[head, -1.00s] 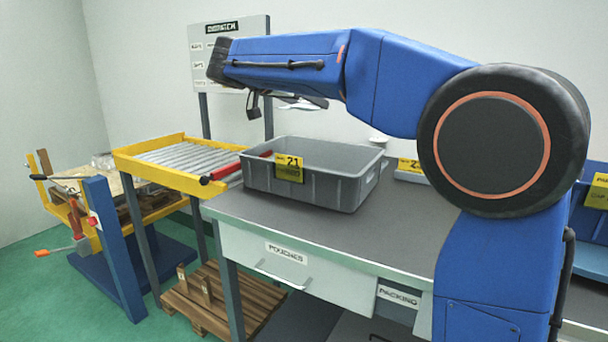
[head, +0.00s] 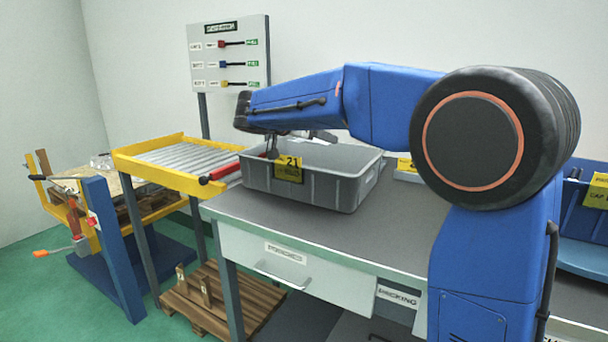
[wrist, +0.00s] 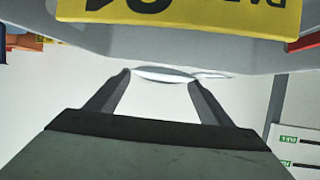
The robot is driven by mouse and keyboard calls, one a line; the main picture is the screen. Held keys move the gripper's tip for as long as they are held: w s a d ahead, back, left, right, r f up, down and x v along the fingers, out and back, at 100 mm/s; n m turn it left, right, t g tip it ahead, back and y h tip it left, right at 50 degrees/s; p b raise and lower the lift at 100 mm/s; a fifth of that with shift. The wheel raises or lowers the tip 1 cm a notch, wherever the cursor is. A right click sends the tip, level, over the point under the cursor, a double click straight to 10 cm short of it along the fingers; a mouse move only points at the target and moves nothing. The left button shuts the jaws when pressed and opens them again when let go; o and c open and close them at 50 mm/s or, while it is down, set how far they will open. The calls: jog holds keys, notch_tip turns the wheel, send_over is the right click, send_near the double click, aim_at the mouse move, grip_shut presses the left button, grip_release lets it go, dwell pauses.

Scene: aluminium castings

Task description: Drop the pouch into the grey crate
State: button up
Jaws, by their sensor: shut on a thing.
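The grey crate (head: 340,192) stands on the bench in the head view, its yellow label facing front. My gripper (head: 272,150) hangs from the arm's end over the left part of the crate, near rim height. In the wrist view its two fingers (wrist: 165,74) are shut on a thin white pouch (wrist: 165,75), seen nearly edge-on. The pouch cannot be made out clearly in the head view. A grey wall with a yellow label (wrist: 185,12) fills the top of the wrist view. The crate's inside floor is hidden.
A yellow-framed roller conveyor (head: 180,160) with a red bar adjoins the crate's left. A signboard (head: 228,60) stands behind it. The bench top (head: 300,222) is clear in front of the crate. A second yellow label (head: 405,165) shows right of the crate.

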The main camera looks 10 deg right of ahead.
jog(key=shift+f, duration=1.15)
jog(key=o, duration=1.3)
jog(key=v, duration=1.7)
jog(key=shift+s+a+r, duration=0.1)
jog(key=shift+a, duration=0.05)
jog(key=shift+a, duration=0.1)
